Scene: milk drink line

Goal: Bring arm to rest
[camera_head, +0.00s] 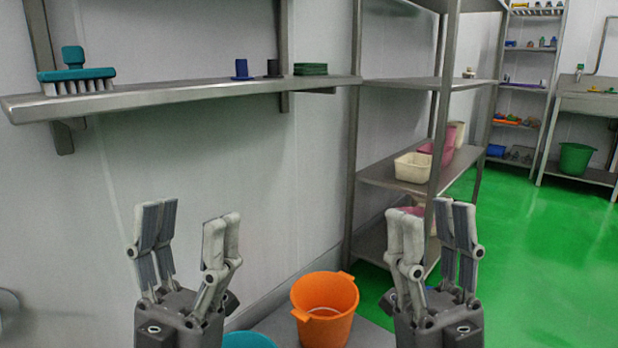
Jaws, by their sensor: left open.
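My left gripper (188,216) points upward at the lower left in the head view, its fingers spread apart with nothing between them. My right gripper (430,210) points upward at the lower right of the middle, also with its fingers apart and empty. Both stand in front of the wall and shelving and touch no object that I can see. Most of both arms is below the picture's edge.
A wall shelf (200,93) holds a teal brush (76,75), small blue and dark items and green pads (310,69). An orange bucket (325,312) stands low between my grippers, beside a teal container (248,341). A metal rack (395,180) holds tubs. Green floor at right is clear.

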